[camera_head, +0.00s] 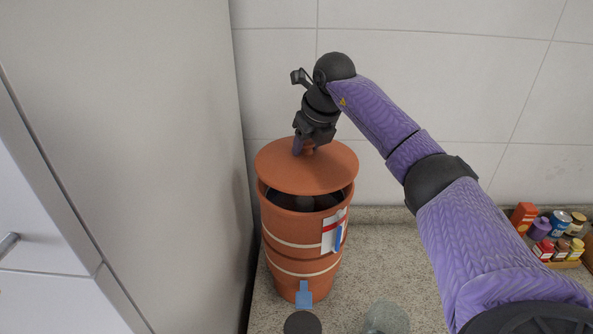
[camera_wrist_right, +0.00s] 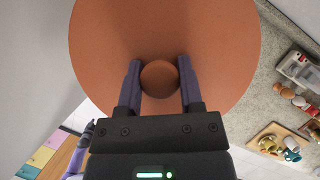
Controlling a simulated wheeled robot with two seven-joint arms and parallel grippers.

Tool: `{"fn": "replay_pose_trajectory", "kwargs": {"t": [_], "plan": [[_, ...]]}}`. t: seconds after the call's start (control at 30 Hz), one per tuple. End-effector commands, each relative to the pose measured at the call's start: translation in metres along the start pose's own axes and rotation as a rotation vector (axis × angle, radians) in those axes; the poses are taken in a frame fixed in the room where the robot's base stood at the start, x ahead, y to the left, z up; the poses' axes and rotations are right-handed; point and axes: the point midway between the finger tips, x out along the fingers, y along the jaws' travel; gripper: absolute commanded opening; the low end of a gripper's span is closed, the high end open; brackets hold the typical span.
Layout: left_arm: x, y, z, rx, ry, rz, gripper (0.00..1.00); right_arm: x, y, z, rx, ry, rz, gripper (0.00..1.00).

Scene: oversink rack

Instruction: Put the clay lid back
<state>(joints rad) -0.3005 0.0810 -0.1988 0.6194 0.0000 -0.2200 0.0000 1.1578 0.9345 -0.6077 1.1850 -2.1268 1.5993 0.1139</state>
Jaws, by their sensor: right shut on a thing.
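The clay lid (camera_head: 322,172) is a round terracotta disc with a small knob. It is over the tall clay pot (camera_head: 290,262), with the dark opening showing below its front edge. The lid looks raised, set slightly back from the front rim; contact at the back is hidden. My right gripper (camera_head: 304,147) is shut on the lid's knob from above. In the right wrist view the lid (camera_wrist_right: 205,45) fills the upper middle, and the two purple fingers of my gripper (camera_wrist_right: 159,80) sit on either side of the knob. My left gripper is not in the head view.
The pot stands on a speckled counter (camera_head: 372,275), close to a tall grey cabinet side (camera_head: 150,130) on the left and the tiled wall behind. A blue tap (camera_head: 304,295) juts from its front. Glasses (camera_head: 387,318) stand in front. Jars and bottles (camera_head: 550,228) are at right.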

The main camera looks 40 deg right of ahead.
Motion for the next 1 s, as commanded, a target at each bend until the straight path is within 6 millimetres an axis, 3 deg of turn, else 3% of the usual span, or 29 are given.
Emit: {"fn": "replay_pose_trajectory", "kwargs": {"t": [0.2, 0.57, 0.6, 0.7, 0.77, 1.0], "plan": [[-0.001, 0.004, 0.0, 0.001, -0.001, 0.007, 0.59, 0.038, 0.0, -0.017, 0.001, 0.001, 0.0, 0.0], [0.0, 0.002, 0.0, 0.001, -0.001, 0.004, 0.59, 0.045, 0.0, -0.02, 0.001, -0.002, 0.0, 0.0], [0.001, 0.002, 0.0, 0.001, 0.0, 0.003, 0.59, 0.046, 0.0, -0.021, 0.001, -0.001, 0.0, 0.49], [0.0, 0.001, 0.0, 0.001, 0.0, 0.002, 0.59, 0.045, 0.0, -0.02, 0.001, -0.001, 0.0, 0.71], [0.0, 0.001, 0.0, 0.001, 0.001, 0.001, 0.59, 0.045, 0.0, -0.02, 0.001, -0.001, 0.0, 0.83], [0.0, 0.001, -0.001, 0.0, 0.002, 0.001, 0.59, 0.045, 0.0, -0.02, 0.001, -0.001, 0.0, 0.83]]}}
